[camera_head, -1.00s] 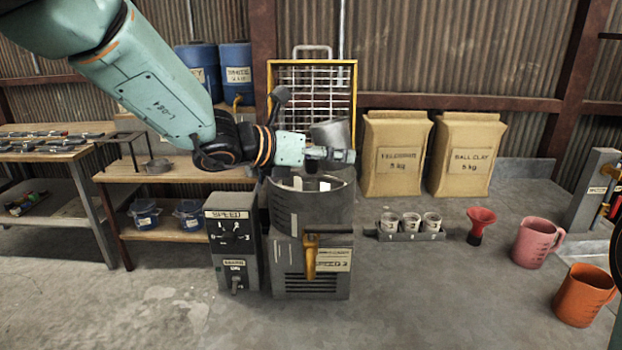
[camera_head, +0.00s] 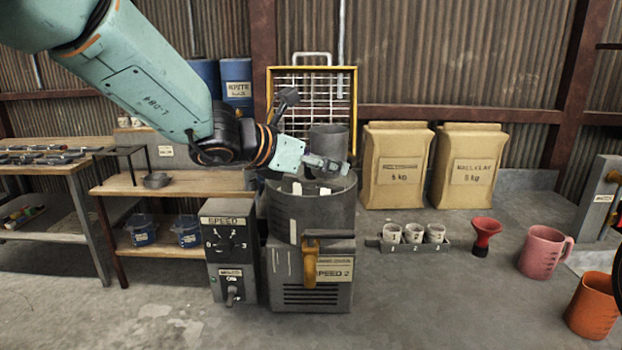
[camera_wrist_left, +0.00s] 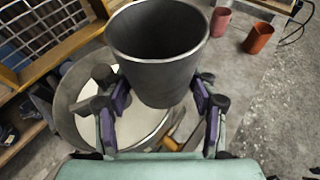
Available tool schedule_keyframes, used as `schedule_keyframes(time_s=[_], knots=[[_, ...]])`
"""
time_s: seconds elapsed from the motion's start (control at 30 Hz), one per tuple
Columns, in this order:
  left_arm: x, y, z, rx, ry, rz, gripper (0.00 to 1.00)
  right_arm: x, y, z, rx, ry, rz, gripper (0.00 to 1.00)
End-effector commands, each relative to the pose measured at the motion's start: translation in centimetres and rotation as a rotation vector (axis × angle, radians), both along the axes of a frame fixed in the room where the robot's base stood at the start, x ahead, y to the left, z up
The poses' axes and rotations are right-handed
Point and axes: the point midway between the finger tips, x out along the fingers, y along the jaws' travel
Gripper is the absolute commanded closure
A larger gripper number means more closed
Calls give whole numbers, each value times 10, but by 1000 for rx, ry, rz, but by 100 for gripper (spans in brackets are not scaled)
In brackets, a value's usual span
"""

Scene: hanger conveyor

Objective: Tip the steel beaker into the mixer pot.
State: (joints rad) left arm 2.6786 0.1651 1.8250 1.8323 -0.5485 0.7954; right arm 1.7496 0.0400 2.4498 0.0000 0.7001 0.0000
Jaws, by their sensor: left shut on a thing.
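The steel beaker (camera_head: 328,140) is dark grey and stands close to upright over the back of the mixer pot in the head view. My left gripper (camera_head: 338,166) is shut on it. In the left wrist view the beaker (camera_wrist_left: 160,60) sits between the gripper's fingers (camera_wrist_left: 160,98), its wide mouth showing a dark inside with no contents visible. The mixer pot (camera_head: 312,212) is a dark, wide drum on the mixer base. In the left wrist view the pot (camera_wrist_left: 66,92) holds something pale below the beaker. My right gripper is not in view.
A speed control box (camera_head: 230,245) stands left of the mixer. A yellow-framed grid (camera_head: 353,90) stands behind. Paper sacks (camera_head: 397,165), a rack of small cups (camera_head: 413,244), a red funnel (camera_head: 486,233), a pink jug (camera_head: 543,252) and an orange jug (camera_head: 594,305) are to the right.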

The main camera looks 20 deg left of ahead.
Motion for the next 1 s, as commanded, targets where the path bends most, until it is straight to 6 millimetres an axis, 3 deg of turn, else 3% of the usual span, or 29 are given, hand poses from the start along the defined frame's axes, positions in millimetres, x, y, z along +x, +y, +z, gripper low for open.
schedule_keyframes(time_s=[0.27, 0.67, 1.0], knots=[[0, 0, 6, -1, -1, -1, 83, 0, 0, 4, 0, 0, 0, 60], [0, 0, 32, -2, -1, -1, 83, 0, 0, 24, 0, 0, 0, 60], [0, 0, 31, -2, 0, -1, 83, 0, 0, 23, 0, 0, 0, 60]])
